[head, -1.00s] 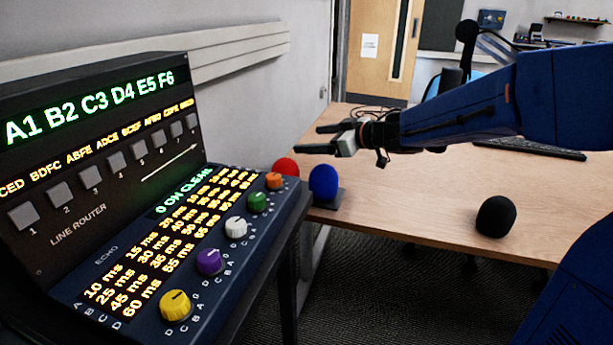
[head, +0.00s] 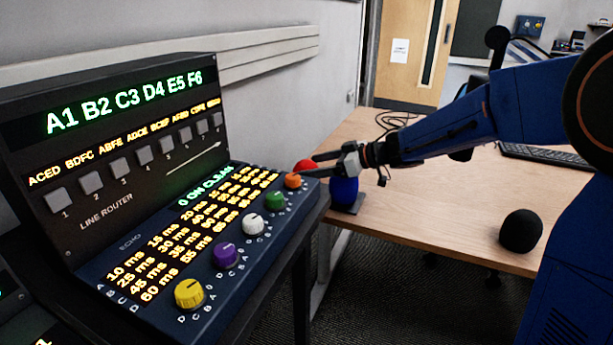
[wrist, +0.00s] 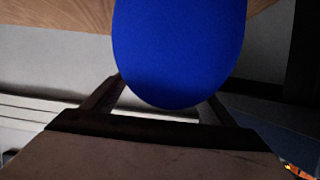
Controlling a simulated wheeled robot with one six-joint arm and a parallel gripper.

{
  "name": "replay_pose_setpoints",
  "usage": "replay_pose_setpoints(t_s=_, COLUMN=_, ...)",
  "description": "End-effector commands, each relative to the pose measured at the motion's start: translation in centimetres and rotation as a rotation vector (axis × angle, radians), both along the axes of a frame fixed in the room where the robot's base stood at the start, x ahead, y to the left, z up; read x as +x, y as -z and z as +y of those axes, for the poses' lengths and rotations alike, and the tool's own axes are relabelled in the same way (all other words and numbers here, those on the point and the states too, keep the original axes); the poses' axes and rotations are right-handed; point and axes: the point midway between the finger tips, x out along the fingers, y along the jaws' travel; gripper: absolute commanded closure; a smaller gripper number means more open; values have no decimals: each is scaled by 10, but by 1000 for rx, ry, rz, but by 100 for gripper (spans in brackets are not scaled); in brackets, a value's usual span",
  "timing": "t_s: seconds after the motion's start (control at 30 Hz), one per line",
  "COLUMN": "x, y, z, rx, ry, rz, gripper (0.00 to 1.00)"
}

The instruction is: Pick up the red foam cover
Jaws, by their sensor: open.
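The red foam cover (head: 304,165) is at the left edge of the wooden table, just beyond the console; my fingers hide part of it in the head view. My gripper (head: 312,165) is open, with its fingertips overlapping the red cover in that view; I cannot tell whether they touch it. A blue foam cover (head: 344,193) stands on a dark base just below my gripper. It fills the upper middle of the wrist view (wrist: 180,50), between and beyond my two fingers. The red cover does not show in the wrist view.
The console (head: 100,229) with its coloured knobs stands at the left, close to my fingertips. A black foam cover (head: 521,231) rests near the table's front edge. A keyboard (head: 545,157) lies farther back. The middle of the table (head: 450,205) is mostly clear.

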Motion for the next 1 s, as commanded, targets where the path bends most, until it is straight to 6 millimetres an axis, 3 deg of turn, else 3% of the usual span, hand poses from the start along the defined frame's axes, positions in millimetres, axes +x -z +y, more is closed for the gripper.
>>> replay_pose_setpoints(t_s=0.1, x=4, y=6, z=12, rx=-2, ry=-1, rz=1, gripper=22)
replay_pose_setpoints(t_s=0.37, x=5, y=6, z=14, rx=-1, ry=1, rz=0, gripper=24)
replay_pose_setpoints(t_s=0.53, x=5, y=6, z=14, rx=-1, ry=1, rz=0, gripper=65)
replay_pose_setpoints(t_s=0.87, x=5, y=4, z=14, rx=0, ry=1, rz=-1, gripper=65)
replay_pose_setpoints(t_s=1.0, x=5, y=-9, z=14, rx=1, ry=1, rz=-4, gripper=65)
